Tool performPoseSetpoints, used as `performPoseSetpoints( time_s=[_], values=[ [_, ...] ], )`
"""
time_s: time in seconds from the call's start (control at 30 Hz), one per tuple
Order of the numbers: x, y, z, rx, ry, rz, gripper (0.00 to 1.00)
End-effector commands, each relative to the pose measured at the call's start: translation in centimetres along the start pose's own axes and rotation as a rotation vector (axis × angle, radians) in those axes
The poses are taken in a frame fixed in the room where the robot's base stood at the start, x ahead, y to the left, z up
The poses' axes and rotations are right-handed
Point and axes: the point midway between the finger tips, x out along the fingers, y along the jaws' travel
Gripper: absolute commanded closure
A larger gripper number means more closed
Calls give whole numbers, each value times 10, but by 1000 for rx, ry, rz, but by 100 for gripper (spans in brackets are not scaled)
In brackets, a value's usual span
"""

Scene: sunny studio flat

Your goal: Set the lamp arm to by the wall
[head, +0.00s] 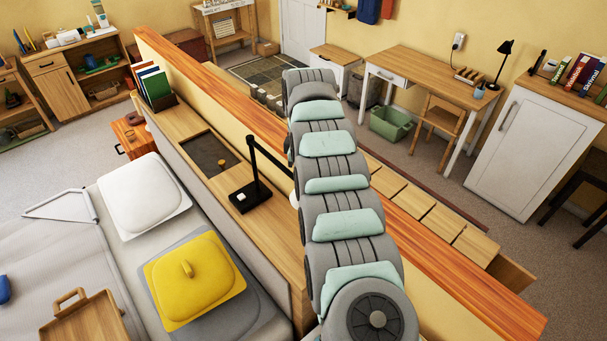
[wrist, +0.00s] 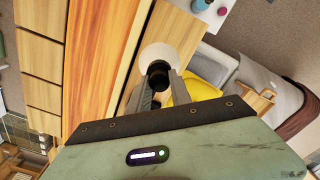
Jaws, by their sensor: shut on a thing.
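The black desk lamp stands on the narrow wooden shelf behind the bed, its square base (head: 250,197) lying flat. Its post (head: 253,160) is upright, and its arm (head: 270,154) slants down to the right, toward the low partition wall (head: 235,110). The far end of the lamp arm is hidden behind my own arm in the head view. In the wrist view, my gripper (wrist: 164,80) is shut on the dark part of the lamp head (wrist: 158,70), with the pale round shade (wrist: 160,54) just beyond the fingertips. My gripper is hidden in the head view.
A dark inset tray (head: 207,150) and a file holder with books (head: 157,88) share the shelf. The bed holds a white cushion (head: 144,195) and a yellow cushion (head: 192,279). A second black lamp (head: 502,62) stands on the far desk.

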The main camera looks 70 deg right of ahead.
Motion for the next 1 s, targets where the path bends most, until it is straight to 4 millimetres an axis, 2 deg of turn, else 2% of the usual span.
performPoseSetpoints(
  time_s=[0.3,0.33,0.57,0.87,1.0],
  values=[
    [4,3,4,5,-3,5,100],
    [4,3,5,6,-3,6,73],
    [2,3,3,4,-1,5,55],
    [0,2,2,3,-1,5,53],
    [-8,1,-1,-1,0,5,53]
  ],
)
